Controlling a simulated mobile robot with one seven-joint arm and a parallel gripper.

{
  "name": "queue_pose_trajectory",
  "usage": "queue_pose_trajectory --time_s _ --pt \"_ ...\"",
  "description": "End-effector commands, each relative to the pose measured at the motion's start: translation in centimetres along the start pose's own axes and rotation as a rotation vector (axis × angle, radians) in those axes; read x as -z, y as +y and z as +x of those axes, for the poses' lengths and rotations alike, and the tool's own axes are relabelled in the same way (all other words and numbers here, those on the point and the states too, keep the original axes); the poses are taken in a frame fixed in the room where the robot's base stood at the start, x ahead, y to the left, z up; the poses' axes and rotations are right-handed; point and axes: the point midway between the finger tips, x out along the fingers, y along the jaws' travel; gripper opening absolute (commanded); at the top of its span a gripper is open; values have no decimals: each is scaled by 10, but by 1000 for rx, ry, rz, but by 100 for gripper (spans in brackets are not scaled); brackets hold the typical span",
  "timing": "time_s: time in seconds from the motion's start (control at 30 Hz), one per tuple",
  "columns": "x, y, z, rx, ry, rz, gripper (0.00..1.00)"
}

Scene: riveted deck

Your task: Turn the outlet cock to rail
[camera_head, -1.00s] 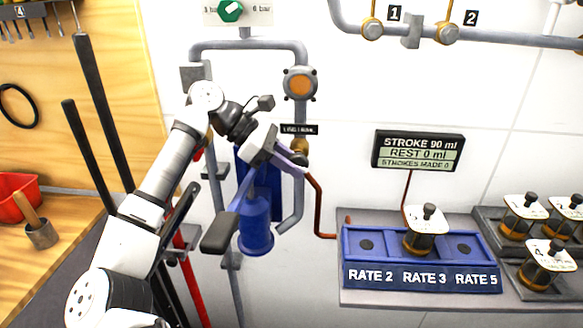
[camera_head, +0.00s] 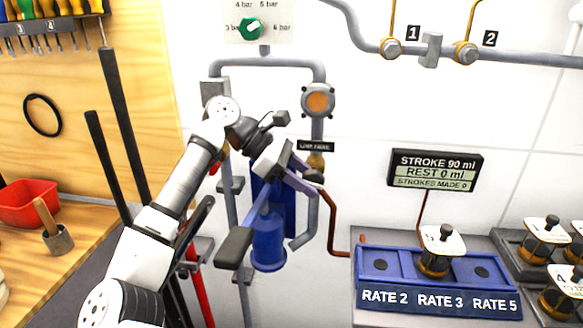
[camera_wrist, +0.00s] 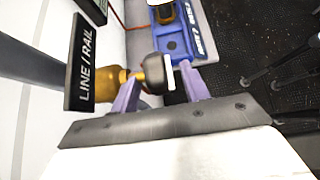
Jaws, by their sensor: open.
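The outlet cock is a brass body (camera_head: 316,161) on the grey pipe below the round orange-faced fitting, and it also shows in the wrist view (camera_wrist: 108,85). Its dark rounded knob (camera_wrist: 155,68) has a white mark on its end. A black LINE / RAIL plate (camera_wrist: 86,70) is beside the cock; in the head view the plate (camera_head: 315,146) is too small to read clearly. My gripper (camera_wrist: 160,85) is open, its two purple fingers on either side of the knob. I cannot tell whether they touch it. In the head view my gripper (camera_head: 308,182) partly hides the knob.
A blue cylinder (camera_head: 268,245) hangs just below my gripper. A blue RATE tray (camera_head: 440,296) sits on a shelf at right, under a stroke display (camera_head: 436,170). A green selector knob (camera_head: 251,29) is above. A thin red-brown pipe (camera_head: 331,215) runs beside the cock.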

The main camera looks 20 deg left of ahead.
Motion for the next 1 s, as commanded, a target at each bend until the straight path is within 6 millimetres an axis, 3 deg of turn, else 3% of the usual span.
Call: queue_pose_trajectory --time_s 0.17,0.4,0.6,0.8,1.0 --pt "1 0 -25 -3 0 -1 45" --pt "0 0 -82 -3 -1 -2 45" --pt "-1 1 -116 -2 -1 -1 45" --pt "0 0 -132 -1 0 0 45" --pt "0 0 -135 -1 -1 1 45"
